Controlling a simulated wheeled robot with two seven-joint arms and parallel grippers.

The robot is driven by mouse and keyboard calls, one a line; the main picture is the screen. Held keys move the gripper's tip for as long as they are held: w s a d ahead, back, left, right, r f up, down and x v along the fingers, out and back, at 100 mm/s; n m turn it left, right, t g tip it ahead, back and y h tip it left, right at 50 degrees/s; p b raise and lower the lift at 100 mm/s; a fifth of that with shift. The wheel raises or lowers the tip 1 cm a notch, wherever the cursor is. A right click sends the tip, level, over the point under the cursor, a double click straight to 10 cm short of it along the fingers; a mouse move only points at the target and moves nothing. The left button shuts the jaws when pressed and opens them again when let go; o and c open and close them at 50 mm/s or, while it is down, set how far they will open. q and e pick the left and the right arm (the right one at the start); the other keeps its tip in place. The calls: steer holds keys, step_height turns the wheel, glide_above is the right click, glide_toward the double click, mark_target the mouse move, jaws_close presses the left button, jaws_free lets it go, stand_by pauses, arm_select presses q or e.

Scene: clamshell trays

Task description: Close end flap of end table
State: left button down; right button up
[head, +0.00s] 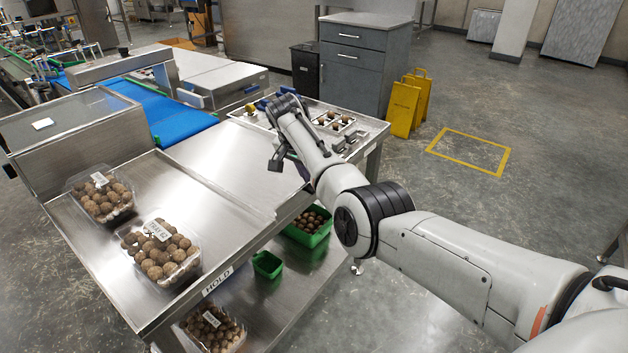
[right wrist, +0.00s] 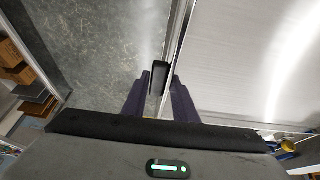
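My right arm reaches over the steel table (head: 225,160) in the head view, and its wrist hides most of the hand. In the right wrist view my right gripper (right wrist: 160,85) has its two dark purple fingers on either side of a small black upright piece (right wrist: 160,76). That piece stands at a long metal edge (right wrist: 178,35). Whether the fingers press on it is unclear. A brushed steel panel (right wrist: 240,60) lies right of the edge, and floor shows to the left. I cannot make out which part is the end flap. My left gripper is out of view.
Clamshells of brown balls (head: 165,255) sit at the near left of the table, by the HOLD label (head: 217,281). Green bins (head: 267,264) stand on the lower shelf. Yellow floor signs (head: 404,105) and a grey cabinet (head: 352,65) stand beyond.

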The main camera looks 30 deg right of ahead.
steer(key=shift+o, duration=1.1)
steer(key=shift+s+d+f, duration=0.25)
steer(key=shift+s+f, duration=0.05)
steer(key=shift+s, duration=0.1)
steer(key=shift+w, duration=0.1)
steer(key=shift+w+a+r, duration=0.1)
steer(key=shift+a+r, duration=0.05)
steer(key=shift+r, duration=0.05)
steer(key=shift+a+r, duration=0.1)
steer(key=shift+r, duration=0.1)
steer(key=v, duration=1)
steer(key=shift+f, duration=0.1)
